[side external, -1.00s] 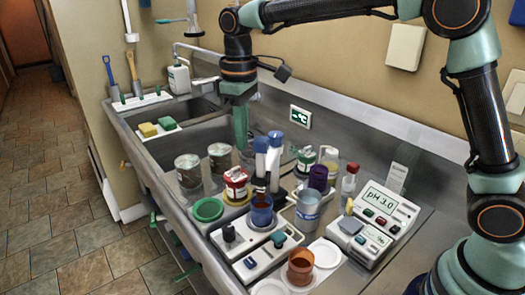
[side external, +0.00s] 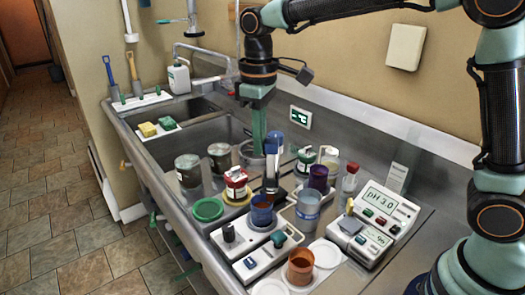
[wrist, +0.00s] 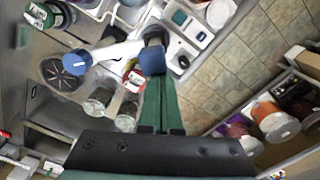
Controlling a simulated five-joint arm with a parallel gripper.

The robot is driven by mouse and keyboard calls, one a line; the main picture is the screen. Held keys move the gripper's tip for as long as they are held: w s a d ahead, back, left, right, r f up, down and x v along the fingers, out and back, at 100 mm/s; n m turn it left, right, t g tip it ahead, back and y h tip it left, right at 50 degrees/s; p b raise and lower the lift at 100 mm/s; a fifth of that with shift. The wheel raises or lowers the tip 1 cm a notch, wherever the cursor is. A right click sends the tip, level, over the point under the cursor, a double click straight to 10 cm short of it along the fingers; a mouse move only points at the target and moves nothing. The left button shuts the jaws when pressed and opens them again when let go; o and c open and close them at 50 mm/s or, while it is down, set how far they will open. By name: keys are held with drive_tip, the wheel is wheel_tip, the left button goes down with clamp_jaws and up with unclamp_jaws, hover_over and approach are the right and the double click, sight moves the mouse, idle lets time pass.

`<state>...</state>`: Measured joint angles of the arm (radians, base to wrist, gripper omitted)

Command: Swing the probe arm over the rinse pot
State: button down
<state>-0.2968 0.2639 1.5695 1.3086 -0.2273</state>
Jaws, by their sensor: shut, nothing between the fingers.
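The probe arm (side external: 272,172) shows as a white and blue part rising behind the blue cup (side external: 262,210). In the wrist view the white probe arm (wrist: 112,54) lies across the picture with a blue cap at each end. My gripper (side external: 258,150) is shut and empty, pointing down just behind and left of the arm's blue top. In the wrist view my gripper (wrist: 156,82) reaches up to the right-hand blue cap; I cannot tell whether they touch. Several pots stand around, including a pale blue pot (side external: 308,208) and a brown pot (side external: 300,266); which is the rinse pot is unclear.
A pH meter (side external: 378,212) reading 3.0 stands at the right. The sink (side external: 205,137) lies open behind left.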

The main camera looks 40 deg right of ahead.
drive_tip(key=shift+s+d, duration=0.85)
drive_tip(key=shift+s, duration=0.2)
drive_tip(key=shift+s+d, duration=1)
drive_tip(key=shift+d, duration=0.3)
drive_tip(key=shift+d, duration=0.1)
drive_tip(key=d, duration=0.1)
drive_tip(key=s+d, duration=0.1)
drive_tip(key=shift+s+d, duration=0.1)
drive_tip(key=shift+d, duration=0.25)
drive_tip(key=shift+a, duration=0.1)
drive_tip(key=shift+w+a, duration=0.2)
drive_tip(key=shift+a, duration=0.4)
